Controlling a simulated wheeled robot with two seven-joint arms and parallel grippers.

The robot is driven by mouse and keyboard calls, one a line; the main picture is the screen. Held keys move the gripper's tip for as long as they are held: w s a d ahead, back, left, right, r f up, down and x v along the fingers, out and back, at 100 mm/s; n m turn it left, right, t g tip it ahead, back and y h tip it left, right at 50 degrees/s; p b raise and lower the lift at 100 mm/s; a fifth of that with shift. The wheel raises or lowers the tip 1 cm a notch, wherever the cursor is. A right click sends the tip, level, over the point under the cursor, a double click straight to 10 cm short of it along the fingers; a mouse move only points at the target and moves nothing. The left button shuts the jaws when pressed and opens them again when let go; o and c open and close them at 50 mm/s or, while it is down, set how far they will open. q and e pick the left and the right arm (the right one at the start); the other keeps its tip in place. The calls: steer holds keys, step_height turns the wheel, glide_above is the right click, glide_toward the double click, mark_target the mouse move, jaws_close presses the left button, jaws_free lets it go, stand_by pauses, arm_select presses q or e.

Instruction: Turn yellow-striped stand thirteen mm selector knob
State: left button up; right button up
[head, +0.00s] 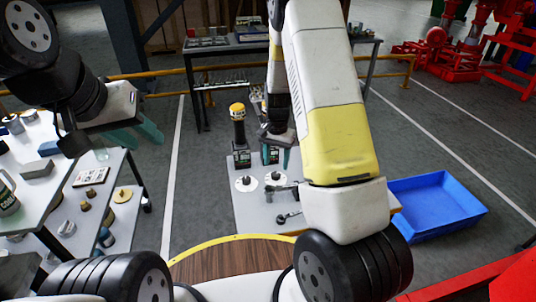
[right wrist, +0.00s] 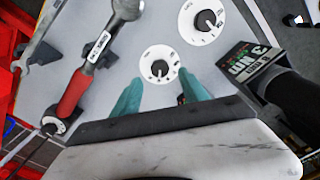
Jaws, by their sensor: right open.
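In the right wrist view, a white round dial with a dark selector knob (right wrist: 160,68) lies just beyond my right gripper (right wrist: 163,92). The gripper's teal fingers are apart, with nothing between them, and do not touch the knob. A second dial and knob (right wrist: 205,21) is further up and right. A labelled black stand (right wrist: 252,62) is at the right; its lettering is upside down and I see no yellow stripe on it. In the head view, my right gripper (head: 278,156) hangs over the pale table (head: 252,214) behind the two dials. My left gripper (head: 140,130) is open and empty, away at the left.
A black post with a yellow top (head: 237,112) stands at the table's back. A blue tray (head: 435,207) is on the right. A cluttered bench (head: 40,186) is left.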

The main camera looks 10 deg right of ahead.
steer(key=shift+r, duration=1.35)
steer(key=shift+r, duration=0.1)
steer(key=s+a+r+n+t+y, duration=0.15)
steer(key=s+r, duration=0.35)
steer(key=r, duration=0.5)
steer(key=s+r+n+t+y, duration=0.15)
steer(key=s+r, duration=0.35)
steer(key=r, duration=0.5)
steer(key=s+r+n+t, duration=0.1)
steer(key=s+r+n, duration=0.1)
steer(key=s, duration=0.5)
steer(key=s+r+n+t, duration=0.2)
steer(key=s+r, duration=0.3)
steer(key=s, duration=0.2)
steer(key=shift+s+a+r+h, duration=0.2)
steer(key=shift+a+h, duration=0.15)
steer(key=shift+h, duration=0.05)
